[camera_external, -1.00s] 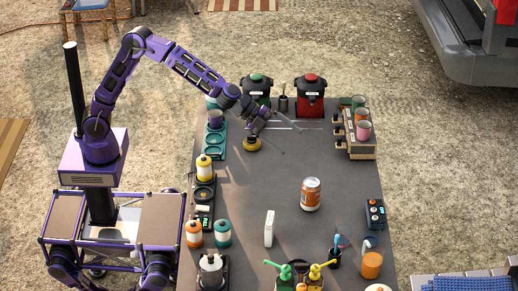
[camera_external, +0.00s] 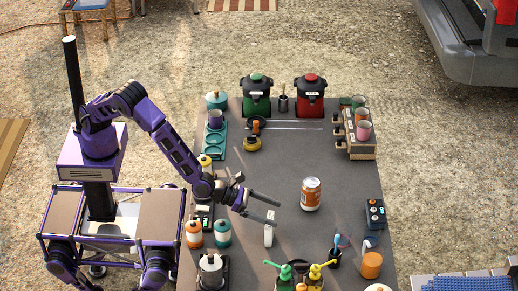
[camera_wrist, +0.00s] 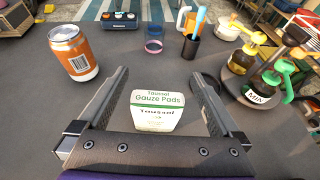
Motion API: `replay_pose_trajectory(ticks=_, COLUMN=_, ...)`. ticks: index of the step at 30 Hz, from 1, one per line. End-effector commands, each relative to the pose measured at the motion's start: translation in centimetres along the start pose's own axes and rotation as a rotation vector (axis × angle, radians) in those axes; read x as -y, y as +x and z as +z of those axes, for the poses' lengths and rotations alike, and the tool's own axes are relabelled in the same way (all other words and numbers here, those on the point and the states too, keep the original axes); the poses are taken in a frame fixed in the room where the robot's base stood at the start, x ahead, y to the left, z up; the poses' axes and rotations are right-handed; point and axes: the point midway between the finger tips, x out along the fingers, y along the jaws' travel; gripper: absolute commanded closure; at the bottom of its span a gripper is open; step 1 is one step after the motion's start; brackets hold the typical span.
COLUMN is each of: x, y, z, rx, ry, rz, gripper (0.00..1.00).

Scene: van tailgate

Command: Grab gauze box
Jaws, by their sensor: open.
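In the external view the gauze box (camera_external: 269,232) is partly behind a finger. My gripper (camera_external: 278,211) is open, with its fingers pointing right across the table at the box.
An orange can (camera_external: 310,194) stands right of the box. Orange (camera_external: 194,233) and teal (camera_external: 223,232) canisters stand to its left. Pump bottles (camera_external: 300,275) are at the front, and a dark cup (camera_external: 334,258) holds a blue-handled item. The table's middle (camera_external: 285,155) is clear.

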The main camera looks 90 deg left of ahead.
Motion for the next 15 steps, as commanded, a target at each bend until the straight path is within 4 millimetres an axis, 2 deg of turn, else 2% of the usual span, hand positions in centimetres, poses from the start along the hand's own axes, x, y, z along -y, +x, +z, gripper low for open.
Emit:
replay_pose_trajectory(ticks=3, x=0.0, y=0.6, z=-1.6, rx=-0.002, ry=0.001, rz=0.001, gripper=0.0)
replay_pose_trajectory(ticks=10, x=0.0, y=1.6, z=-4.0, rx=-0.004, ry=-0.001, rz=0.0, gripper=0.0)
replay_pose_trajectory(ticks=14, x=0.0, y=2.5, z=-6.2, rx=-0.005, ry=-0.001, rz=0.0, gripper=0.0)
replay_pose_trajectory(ticks=15, x=0.0, y=3.1, z=-6.1, rx=-0.001, ry=-0.004, rz=0.001, gripper=0.0)
